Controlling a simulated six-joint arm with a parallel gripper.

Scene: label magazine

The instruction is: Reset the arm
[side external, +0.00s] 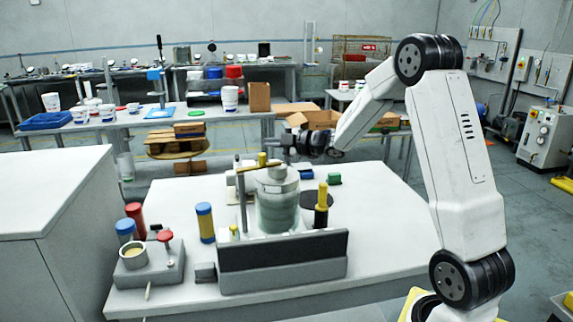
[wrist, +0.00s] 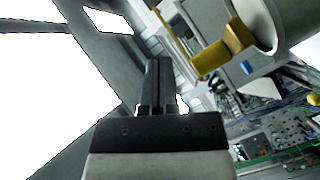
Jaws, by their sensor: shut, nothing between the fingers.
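My gripper (side external: 274,150) is raised above the white work table (side external: 385,205), behind and near the top of a label magazine-like station with a clear cylinder (side external: 277,208). In the side view its fingers are small and hard to make out. In the wrist view my gripper (wrist: 158,62) shows two dark fingers pressed together with nothing between them. A yellow part (wrist: 225,50) beside a pale round body (wrist: 292,22) shows at the upper right of the wrist view, apart from the fingers.
A dark-fronted grey block (side external: 283,258) stands before the cylinder. A blue-and-yellow cylinder (side external: 205,223), a black-and-yellow one (side external: 321,206) and a grey fixture (side external: 150,265) stand around it. The table's right side is clear. A white cabinet (side external: 50,190) is at left.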

